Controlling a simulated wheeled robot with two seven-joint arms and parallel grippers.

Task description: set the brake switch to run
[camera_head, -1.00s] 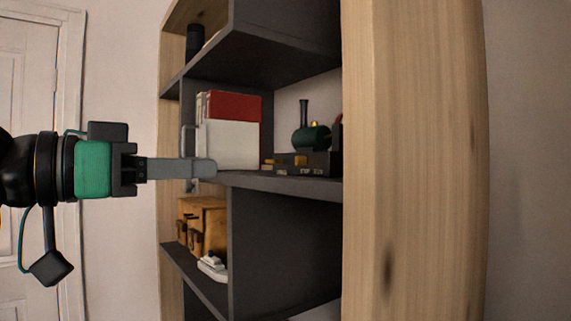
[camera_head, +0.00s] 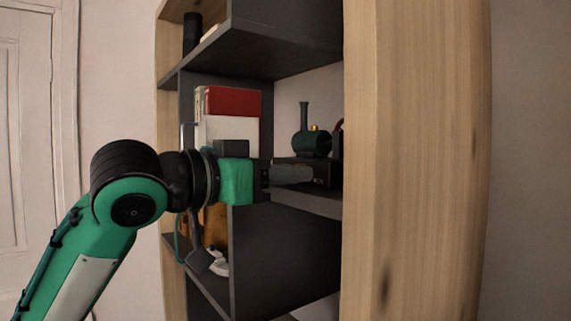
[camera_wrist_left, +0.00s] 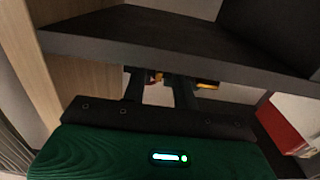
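A toy steam engine with a dark green boiler (camera_head: 312,144), a tall chimney and a brass dome sits on a dark base (camera_head: 325,172) on the middle shelf. No brake switch can be told apart; the front of the base is partly behind my left gripper (camera_head: 300,174). The gripper reaches in from the left at the height of the base. In the left wrist view its two fingers (camera_wrist_left: 158,84) stand apart, with small brass and red parts beyond them. Whether the fingertips touch anything cannot be told. My right gripper is not in view.
The middle shelf board (camera_head: 310,202) runs under the engine, and an upper shelf (camera_head: 265,45) hangs above. Red and white books (camera_head: 228,104) stand left of the engine. A thick wooden side post (camera_head: 415,160) closes the right. A dark cylinder (camera_head: 192,32) stands higher up.

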